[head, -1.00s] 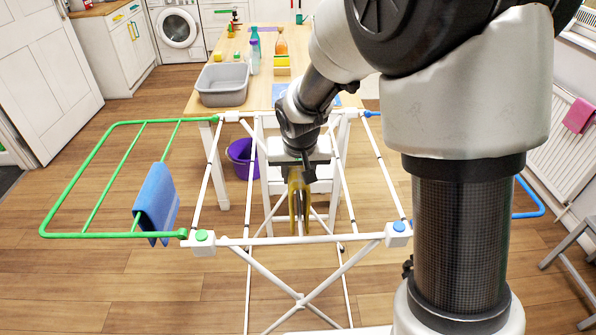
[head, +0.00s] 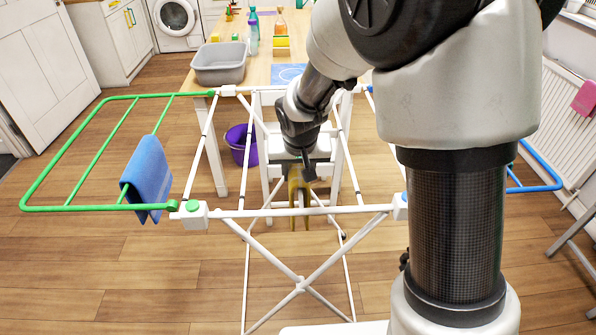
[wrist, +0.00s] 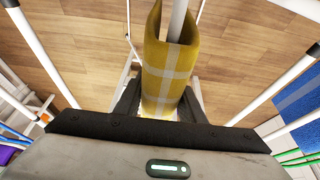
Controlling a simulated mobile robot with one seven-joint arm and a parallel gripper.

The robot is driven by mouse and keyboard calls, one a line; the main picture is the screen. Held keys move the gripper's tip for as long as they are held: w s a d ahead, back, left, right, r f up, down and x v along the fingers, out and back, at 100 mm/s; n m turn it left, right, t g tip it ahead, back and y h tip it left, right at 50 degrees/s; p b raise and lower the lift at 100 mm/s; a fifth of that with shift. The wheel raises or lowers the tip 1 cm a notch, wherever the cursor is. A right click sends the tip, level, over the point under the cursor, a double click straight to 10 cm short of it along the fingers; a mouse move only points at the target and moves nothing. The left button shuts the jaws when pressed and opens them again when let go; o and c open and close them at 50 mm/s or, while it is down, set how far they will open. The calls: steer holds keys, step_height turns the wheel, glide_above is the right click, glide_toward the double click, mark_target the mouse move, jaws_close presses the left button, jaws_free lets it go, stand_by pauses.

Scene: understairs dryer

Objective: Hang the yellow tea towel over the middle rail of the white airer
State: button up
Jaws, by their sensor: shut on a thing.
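The yellow tea towel (wrist: 168,75), with pale stripes, is pinched in my gripper (head: 299,180). In the head view the towel (head: 293,205) hangs below the jaws in two narrow legs, near the front bar of the white airer (head: 245,213). In the wrist view it makes an open fold, and a white middle rail (wrist: 179,18) runs into that fold. The towel seems to straddle this rail, but whether it rests on it is hidden. My gripper is over the middle of the airer, and its fingers are partly hidden by the towel.
A blue cloth (head: 148,175) hangs on the green left wing (head: 70,207). A blue wing (head: 540,170) is on the right. Behind the airer stand a wooden table with a grey basin (head: 219,63) and a purple bucket (head: 240,145). Floor is clear at front left.

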steer(key=shift+f, duration=0.15)
steer(key=o, duration=1.2)
steer(key=p+v, duration=0.3)
steer(key=v, duration=1.4)
steer(key=s+d+r+t, duration=0.1)
steer(key=s+d+r, duration=0.2)
steer(key=s+d, duration=0.45)
steer(key=s+d+r, duration=0.4)
steer(key=s, duration=0.7)
steer(key=r+p, duration=1)
steer(key=p, duration=0.1)
steer(key=r+p, duration=0.6)
steer(key=shift+w+a, duration=0.3)
steer(key=shift+w, duration=0.05)
